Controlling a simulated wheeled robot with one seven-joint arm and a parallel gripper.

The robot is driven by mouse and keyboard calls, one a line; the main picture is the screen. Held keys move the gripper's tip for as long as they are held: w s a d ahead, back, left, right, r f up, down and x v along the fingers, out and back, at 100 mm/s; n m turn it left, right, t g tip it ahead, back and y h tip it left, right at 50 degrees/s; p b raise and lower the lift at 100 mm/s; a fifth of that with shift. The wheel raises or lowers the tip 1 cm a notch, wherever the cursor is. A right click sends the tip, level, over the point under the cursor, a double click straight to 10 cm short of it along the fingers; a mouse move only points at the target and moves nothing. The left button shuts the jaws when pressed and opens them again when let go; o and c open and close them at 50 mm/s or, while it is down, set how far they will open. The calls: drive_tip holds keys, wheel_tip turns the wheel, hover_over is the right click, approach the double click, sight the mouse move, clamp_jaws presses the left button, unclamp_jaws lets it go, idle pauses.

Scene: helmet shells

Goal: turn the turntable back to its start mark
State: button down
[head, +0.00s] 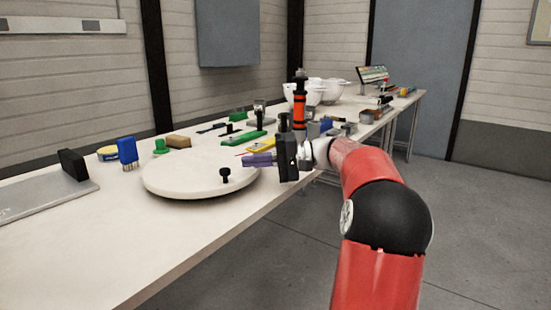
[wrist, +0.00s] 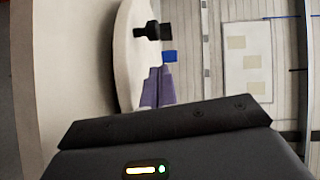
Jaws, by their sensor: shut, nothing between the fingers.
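The turntable (head: 190,172) is a round white disc on the bench, left of centre in the head view. A black knob (head: 225,175) stands up near its front right edge. In the wrist view the turntable (wrist: 128,65) is seen edge-on, with a black knob-like part (wrist: 147,31) beyond the fingertips. My gripper (head: 246,160) has purple fingers, shut and empty. They point left at the disc's right edge, apart from the knob; the wrist view shows the fingers (wrist: 158,72) side by side. I cannot make out the start mark.
A blue brush (head: 127,152), a black block (head: 73,164) on a grey plate and a green tool (head: 243,137) lie around the disc. An orange and black cylinder (head: 299,108) and white helmet shells (head: 328,90) stand farther back. The bench front is clear.

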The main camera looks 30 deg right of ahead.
sight(165, 190)
drive_tip(key=shift+s+a+f, duration=0.1)
drive_tip(key=shift+s+a, duration=0.15)
drive_tip(key=shift+a, duration=0.55)
drive_tip(key=shift+s+a+f, duration=0.1)
drive_tip(key=shift+s+a, duration=0.1)
drive_tip(key=shift+a, duration=0.55)
drive_tip(key=shift+a+b, duration=0.15)
drive_tip(key=shift+b, duration=0.15)
